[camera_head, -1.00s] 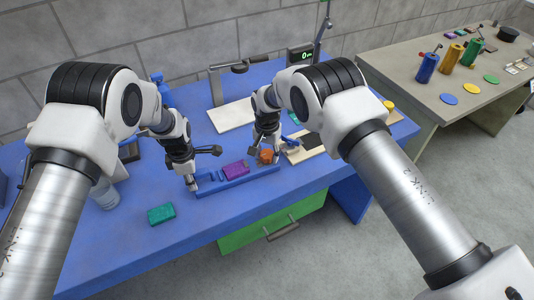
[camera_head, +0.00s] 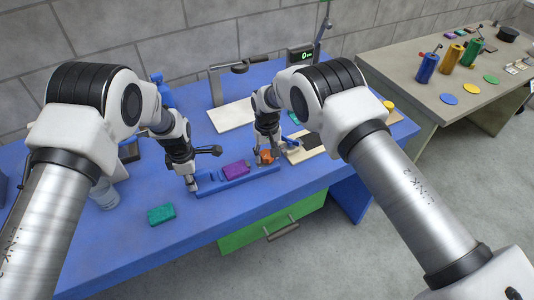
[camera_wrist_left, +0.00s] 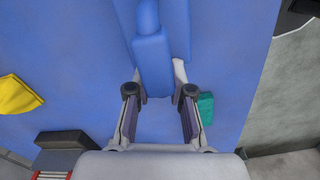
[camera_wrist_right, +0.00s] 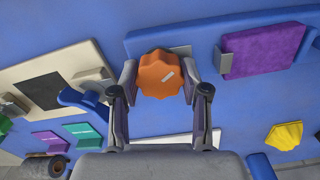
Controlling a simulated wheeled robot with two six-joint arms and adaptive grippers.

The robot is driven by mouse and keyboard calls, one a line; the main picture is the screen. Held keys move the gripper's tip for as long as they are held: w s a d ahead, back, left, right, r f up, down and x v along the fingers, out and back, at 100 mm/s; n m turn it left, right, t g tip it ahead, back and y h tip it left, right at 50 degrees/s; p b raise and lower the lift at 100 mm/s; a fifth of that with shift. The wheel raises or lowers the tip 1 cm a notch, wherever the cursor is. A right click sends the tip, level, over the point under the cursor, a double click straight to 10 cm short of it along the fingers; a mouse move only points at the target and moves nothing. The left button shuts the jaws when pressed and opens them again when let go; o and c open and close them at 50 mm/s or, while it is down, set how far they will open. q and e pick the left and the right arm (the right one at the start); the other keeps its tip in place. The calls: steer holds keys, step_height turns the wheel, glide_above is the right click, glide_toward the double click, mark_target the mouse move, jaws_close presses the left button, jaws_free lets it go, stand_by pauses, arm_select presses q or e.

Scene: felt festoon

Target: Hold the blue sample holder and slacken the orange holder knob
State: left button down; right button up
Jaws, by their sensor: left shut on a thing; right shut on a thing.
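The blue sample holder (camera_head: 240,180) is a long bar lying on the blue bench, with a purple block (camera_head: 236,170) seated in it. My left gripper (camera_head: 192,186) is shut on the holder's left end. In the left wrist view the holder's end (camera_wrist_left: 152,68) lies at the fingertips. My right gripper (camera_wrist_right: 160,85) is shut on the knob, one finger on each side. In the head view its fingers partly hide the knob (camera_head: 266,158).
A teal block (camera_head: 161,214) lies on the bench in front of the holder. A cream board (camera_head: 304,150) with a dark patch and a blue lever is just right of my right gripper. A white plate (camera_head: 231,115) stands behind. A second bench (camera_head: 400,75) is at right.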

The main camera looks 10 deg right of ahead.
mark_target(267, 154)
steer(key=n, duration=0.5)
steer(key=shift+s+f+n, duration=0.1)
steer(key=shift+n, duration=0.2)
steer(key=n, duration=0.5)
steer(key=shift+n, duration=0.4)
steer(key=o, duration=1.1)
steer(key=shift+o, duration=0.2)
step_height(267, 154, up, 12)
